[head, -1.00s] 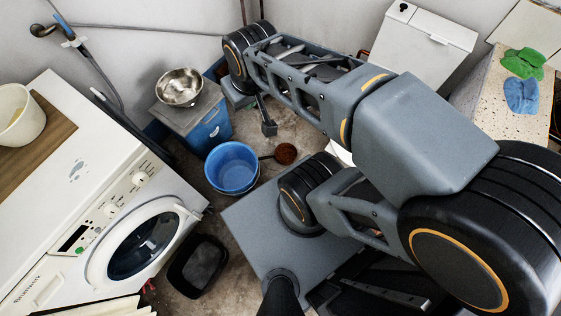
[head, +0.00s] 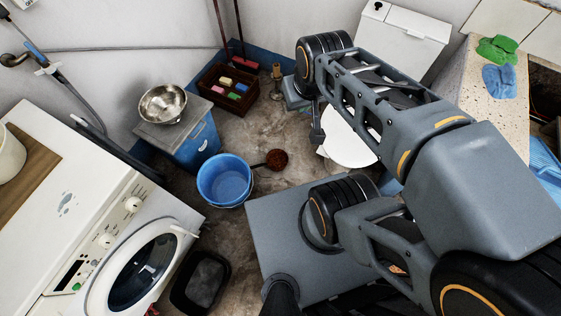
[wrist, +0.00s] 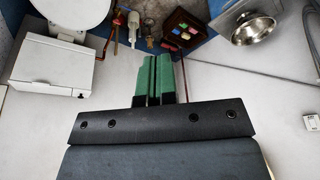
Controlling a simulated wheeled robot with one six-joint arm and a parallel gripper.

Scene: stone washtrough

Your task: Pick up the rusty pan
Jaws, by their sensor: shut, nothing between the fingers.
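The rusty pan (head: 276,159) is a small round brown pan lying on the floor in the head view. Its thin dark handle runs left toward the blue bucket. My gripper (head: 317,137) is above and to the right of the pan in the head view, apart from it. In the wrist view the green fingers of my gripper (wrist: 154,60) are together with nothing between them. I cannot make out the pan in the wrist view.
A blue bucket (head: 224,183) stands just left of the pan. A blue cabinet (head: 190,142) carries a metal bowl (head: 163,104). A crate of sponges (head: 229,90) is behind. A toilet (head: 349,140) is at right, a washing machine (head: 165,225) at left. Floor shows between crate and pan.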

